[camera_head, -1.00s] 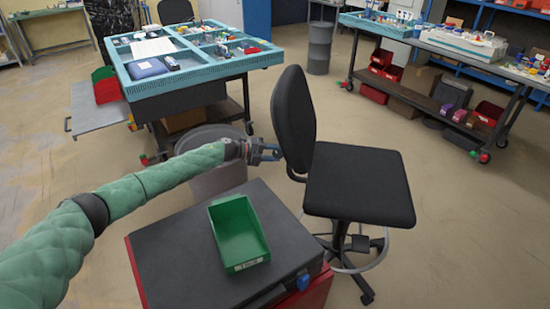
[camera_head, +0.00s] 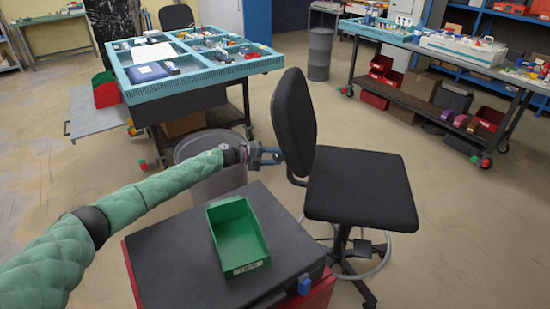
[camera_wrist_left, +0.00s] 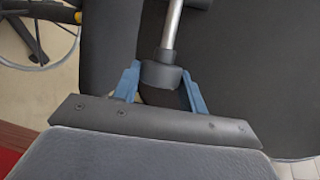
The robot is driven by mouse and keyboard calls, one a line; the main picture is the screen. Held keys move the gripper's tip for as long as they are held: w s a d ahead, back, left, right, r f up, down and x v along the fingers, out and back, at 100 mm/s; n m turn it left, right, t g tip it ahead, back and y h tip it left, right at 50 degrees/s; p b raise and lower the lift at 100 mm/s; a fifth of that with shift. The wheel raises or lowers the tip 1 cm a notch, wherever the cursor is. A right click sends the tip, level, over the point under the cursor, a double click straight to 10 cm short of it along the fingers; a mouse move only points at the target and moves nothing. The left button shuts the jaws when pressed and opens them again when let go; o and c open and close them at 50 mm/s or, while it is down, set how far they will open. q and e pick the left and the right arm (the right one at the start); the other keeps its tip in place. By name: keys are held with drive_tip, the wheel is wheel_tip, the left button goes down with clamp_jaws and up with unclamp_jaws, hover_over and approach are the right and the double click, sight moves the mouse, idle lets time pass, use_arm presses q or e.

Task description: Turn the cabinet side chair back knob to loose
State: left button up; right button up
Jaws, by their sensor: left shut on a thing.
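The black office chair (camera_head: 360,187) stands beside the cabinet, its backrest (camera_head: 294,122) on the side facing my left arm. In the left wrist view the dark round chair back knob (camera_wrist_left: 160,74) sits at the end of a metal rod. My left gripper (camera_head: 272,155) reaches in from the left behind the backrest. Its blue fingers (camera_wrist_left: 162,86) are closed on either side of the knob. The knob's far side is hidden, and any loose or tight marking cannot be seen. My right gripper is not in view.
A dark cabinet (camera_head: 165,265) with a green bin (camera_head: 238,238) on top stands below my left arm. A grey barrel (camera_head: 212,188) is behind the arm. A blue-edged table (camera_head: 200,78) stands at the back left, a long bench (camera_head: 450,60) at the right. Floor right of the chair is clear.

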use_arm(q)
drive_tip(key=shift+f, duration=0.1)
drive_tip(key=o, duration=1)
drive_tip(key=shift+a, duration=0.1)
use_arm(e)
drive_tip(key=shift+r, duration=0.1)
use_arm(q)
drive_tip(key=shift+b+v, duration=0.95)
drive_tip(key=shift+v, duration=2.95)
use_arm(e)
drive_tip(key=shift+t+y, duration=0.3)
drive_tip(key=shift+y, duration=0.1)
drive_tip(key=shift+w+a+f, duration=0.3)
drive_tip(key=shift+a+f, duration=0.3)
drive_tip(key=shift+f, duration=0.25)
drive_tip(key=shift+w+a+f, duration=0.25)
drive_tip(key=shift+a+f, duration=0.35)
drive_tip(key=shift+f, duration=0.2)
